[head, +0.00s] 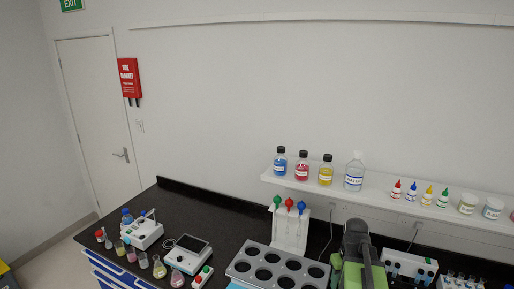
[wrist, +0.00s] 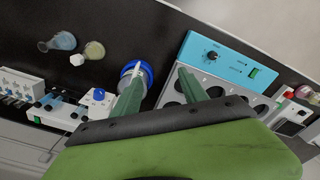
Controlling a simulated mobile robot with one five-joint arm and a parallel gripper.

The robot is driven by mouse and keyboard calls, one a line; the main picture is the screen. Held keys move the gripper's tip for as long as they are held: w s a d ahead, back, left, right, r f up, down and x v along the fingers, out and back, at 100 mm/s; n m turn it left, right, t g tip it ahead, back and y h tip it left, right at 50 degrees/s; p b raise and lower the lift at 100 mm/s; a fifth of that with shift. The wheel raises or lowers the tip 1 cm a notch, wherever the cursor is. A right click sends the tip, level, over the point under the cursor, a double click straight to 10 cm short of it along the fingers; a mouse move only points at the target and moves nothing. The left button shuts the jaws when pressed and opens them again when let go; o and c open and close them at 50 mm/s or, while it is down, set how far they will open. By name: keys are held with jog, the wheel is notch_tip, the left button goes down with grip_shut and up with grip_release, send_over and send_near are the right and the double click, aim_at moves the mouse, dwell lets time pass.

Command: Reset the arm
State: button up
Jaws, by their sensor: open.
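My gripper (wrist: 160,76) shows in the wrist view as two green fingers standing apart, with nothing held between them. The fingers are over the black bench top. The left finger overlaps a round blue-rimmed item (wrist: 147,69), and the right one overlaps a grey block with round wells and a blue front panel (wrist: 225,58). In the head view my green and dark grey arm (head: 358,262) is at the bottom, right of the grey well block (head: 277,266). The fingertips cannot be made out there.
A wall shelf (head: 330,190) with bottles runs above the bench. A white stand (head: 290,232) with colored knobs is behind the well block. Small flasks and instruments (head: 188,254) stand on the left. Two flasks (wrist: 62,41) lie in view at the wrist's upper left.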

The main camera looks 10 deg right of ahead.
jog(key=w+a, duration=0.2)
jog(key=a, duration=1)
jog(key=w+a, duration=0.2)
jog(key=a, duration=1)
notch_tip(320, 180, down, 19)
jog(key=s+a+b, duration=0.2)
jog(key=b, duration=1.7)
jog(key=shift+n, duration=0.3)
jog(key=shift+a, duration=0.1)
